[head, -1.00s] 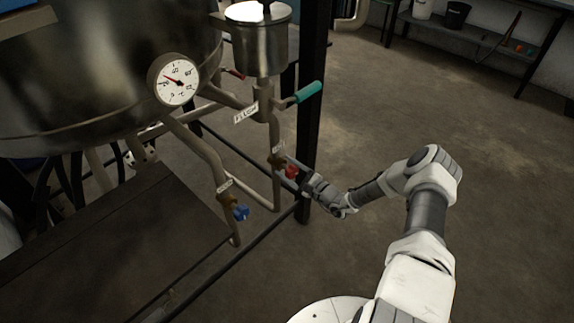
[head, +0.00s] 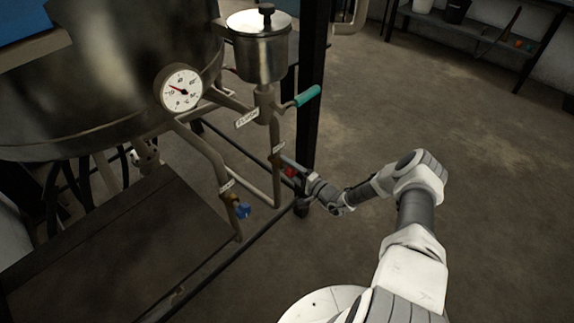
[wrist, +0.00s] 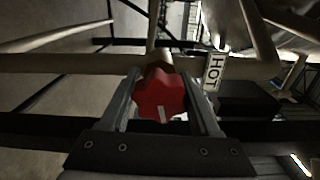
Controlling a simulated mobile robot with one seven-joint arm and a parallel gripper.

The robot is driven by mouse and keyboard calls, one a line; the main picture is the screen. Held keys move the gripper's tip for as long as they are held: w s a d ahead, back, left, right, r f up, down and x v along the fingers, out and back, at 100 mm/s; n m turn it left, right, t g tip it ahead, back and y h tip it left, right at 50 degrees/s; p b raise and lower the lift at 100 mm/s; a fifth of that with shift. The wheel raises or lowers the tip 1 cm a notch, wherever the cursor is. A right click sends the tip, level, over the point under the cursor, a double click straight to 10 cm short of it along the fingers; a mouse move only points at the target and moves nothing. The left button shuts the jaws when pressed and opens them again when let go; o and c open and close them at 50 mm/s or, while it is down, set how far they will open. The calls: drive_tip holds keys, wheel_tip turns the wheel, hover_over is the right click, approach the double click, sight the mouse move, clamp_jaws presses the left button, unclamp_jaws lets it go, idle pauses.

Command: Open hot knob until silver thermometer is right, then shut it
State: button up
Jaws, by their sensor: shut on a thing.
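The red hot knob (wrist: 160,98) sits on its pipe beside a HOT tag (wrist: 214,70) in the wrist view. It also shows small in the head view (head: 289,172). My gripper (wrist: 163,100) is shut on the red knob, one finger on each side; a white mark shows on the knob's face. The silver thermometer (head: 182,89) is a round white dial with a silver rim on the big metal vessel. Its red needle points to the upper left; the exact reading is too small to tell.
A blue knob (head: 243,210) is on the pipe to the left. A green-handled lever (head: 307,96) is by the FLUSH tag (head: 247,118), under a lidded metal pot (head: 258,48). A dark post (head: 308,120) stands close behind my gripper.

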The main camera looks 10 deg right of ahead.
drive_tip(key=shift+n, duration=0.6)
drive_tip(key=o, duration=1.4)
drive_tip(key=shift+c, duration=0.2)
drive_tip(key=p+v, duration=0.3)
drive_tip(key=v, duration=1.4)
drive_tip(key=shift+s+d, duration=0.15)
drive_tip(key=shift+s, duration=0.05)
